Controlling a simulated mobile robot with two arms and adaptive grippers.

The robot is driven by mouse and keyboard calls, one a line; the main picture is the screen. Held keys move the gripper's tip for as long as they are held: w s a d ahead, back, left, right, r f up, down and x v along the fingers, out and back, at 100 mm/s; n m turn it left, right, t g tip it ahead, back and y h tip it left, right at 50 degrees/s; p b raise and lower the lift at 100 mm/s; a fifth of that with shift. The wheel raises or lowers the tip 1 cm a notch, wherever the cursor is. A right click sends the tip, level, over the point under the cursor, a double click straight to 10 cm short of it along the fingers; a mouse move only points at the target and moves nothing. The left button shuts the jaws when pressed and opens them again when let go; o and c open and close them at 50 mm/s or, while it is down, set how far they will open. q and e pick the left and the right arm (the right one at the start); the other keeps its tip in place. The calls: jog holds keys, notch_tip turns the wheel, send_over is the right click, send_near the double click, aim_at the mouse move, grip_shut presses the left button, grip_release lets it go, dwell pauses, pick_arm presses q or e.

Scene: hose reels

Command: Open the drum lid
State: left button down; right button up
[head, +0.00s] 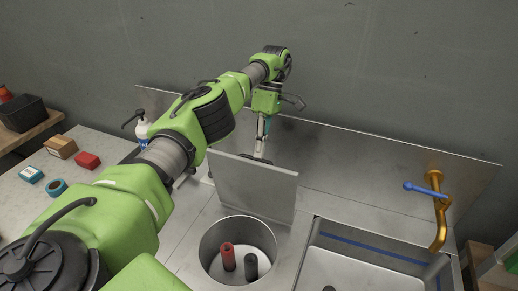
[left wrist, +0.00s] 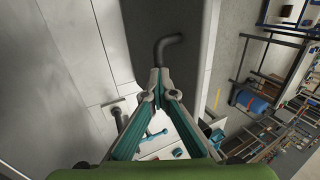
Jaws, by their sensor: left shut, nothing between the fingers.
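The drum lid (head: 254,188) is a flat grey square plate standing up steeply behind the round drum opening (head: 204,249), which is uncovered. A red cylinder (head: 228,257) and a dark one (head: 251,266) stand inside the drum. My left gripper (head: 261,154) points down behind the lid's top edge, its tips partly hidden. In the left wrist view my left gripper (left wrist: 158,82) is shut and empty. A dark curved bar (left wrist: 168,44) shows just beyond its tips, against a dark panel; I cannot tell whether they touch. My right gripper is not in view.
A steel sink (head: 365,270) with a brass tap (head: 437,215) and blue lever is at right. A backsplash (head: 350,165) runs behind. A soap bottle (head: 142,129), red block (head: 87,160) and brown box (head: 60,146) stand at left.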

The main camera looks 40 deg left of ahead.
pick_arm(q)
jog(key=c, duration=2.8)
grip_release()
jog(key=shift+s+d+f, duration=0.1)
jog(key=shift+d+f, duration=0.1)
jog(key=shift+f, duration=0.8)
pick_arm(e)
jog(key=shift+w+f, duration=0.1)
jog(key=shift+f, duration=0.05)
pick_arm(q)
jog(key=o, duration=0.7)
jog(key=shift+c, duration=0.2)
jog(key=shift+a, duration=0.1)
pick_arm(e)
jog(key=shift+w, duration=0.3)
pick_arm(q)
jog(key=shift+w+r, duration=0.1)
jog(key=shift+w, duration=0.15)
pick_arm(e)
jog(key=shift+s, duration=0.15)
pick_arm(q)
notch_tip(320, 180, up, 11)
jog(key=shift+s+a+f, duration=0.1)
jog(key=shift+s+f, duration=0.05)
jog(key=shift+f, duration=0.05)
